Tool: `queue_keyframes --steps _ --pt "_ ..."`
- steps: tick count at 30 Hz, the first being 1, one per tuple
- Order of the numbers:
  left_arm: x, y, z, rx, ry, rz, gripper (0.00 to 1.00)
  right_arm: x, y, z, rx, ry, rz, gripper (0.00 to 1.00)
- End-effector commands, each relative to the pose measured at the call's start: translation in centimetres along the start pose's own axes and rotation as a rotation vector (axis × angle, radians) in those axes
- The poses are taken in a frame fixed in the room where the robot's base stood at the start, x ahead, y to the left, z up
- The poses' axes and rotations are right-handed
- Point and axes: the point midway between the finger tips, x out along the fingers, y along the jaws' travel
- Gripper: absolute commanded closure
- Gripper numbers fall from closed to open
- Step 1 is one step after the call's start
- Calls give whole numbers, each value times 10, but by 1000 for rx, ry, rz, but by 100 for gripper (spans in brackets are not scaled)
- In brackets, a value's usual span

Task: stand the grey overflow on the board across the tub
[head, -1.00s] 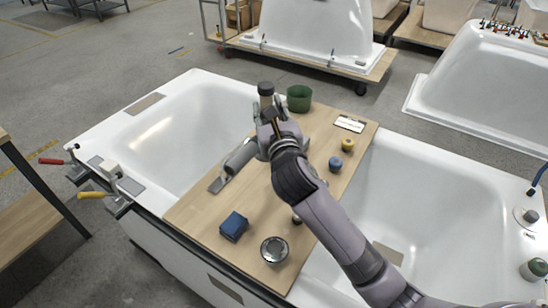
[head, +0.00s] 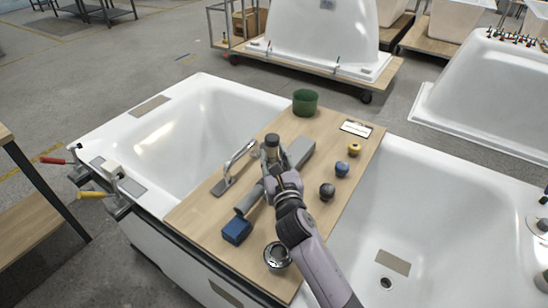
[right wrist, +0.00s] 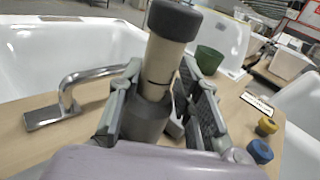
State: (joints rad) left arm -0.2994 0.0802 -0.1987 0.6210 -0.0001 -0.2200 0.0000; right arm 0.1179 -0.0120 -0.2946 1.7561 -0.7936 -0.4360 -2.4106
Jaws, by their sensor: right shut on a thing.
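The grey overflow, an upright cylinder with a dark grey cap (head: 272,141), is held between the fingers of my right gripper (head: 278,168). In the right wrist view the overflow (right wrist: 163,62) shows a dark cap, a paler beige shaft and a wider dark grey lower part, leaning slightly. The right gripper (right wrist: 155,100) is shut on it. They are over the middle of the wooden board (head: 205,215), which lies across the white tub (head: 190,125). The gripper hides the overflow's foot, so I cannot tell whether it touches the board. My left gripper is not in view.
A chrome handle (head: 235,165) stands left of my gripper. A green cup (head: 305,102), a white card (head: 356,128), a yellow knob (head: 354,149), a blue knob (head: 341,169), a dark knob (head: 327,191), a blue block (head: 237,231) and a metal drain (head: 277,256) are on the board.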

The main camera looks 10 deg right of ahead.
Motion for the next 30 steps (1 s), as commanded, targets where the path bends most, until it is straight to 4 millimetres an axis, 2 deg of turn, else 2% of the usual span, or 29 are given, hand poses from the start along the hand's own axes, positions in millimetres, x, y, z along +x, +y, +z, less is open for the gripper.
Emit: queue_keyframes --steps 6,7,15,26,30 --pt "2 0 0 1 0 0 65 0 0 -2 -1 -1 0 100" --pt "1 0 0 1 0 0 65 0 0 -2 -1 0 0 67" --pt "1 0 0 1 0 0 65 0 0 -2 -1 0 0 49" --pt "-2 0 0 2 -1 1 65 0 0 2 0 1 -1 49" --pt "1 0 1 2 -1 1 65 -18 0 -1 -3 2 1 49"
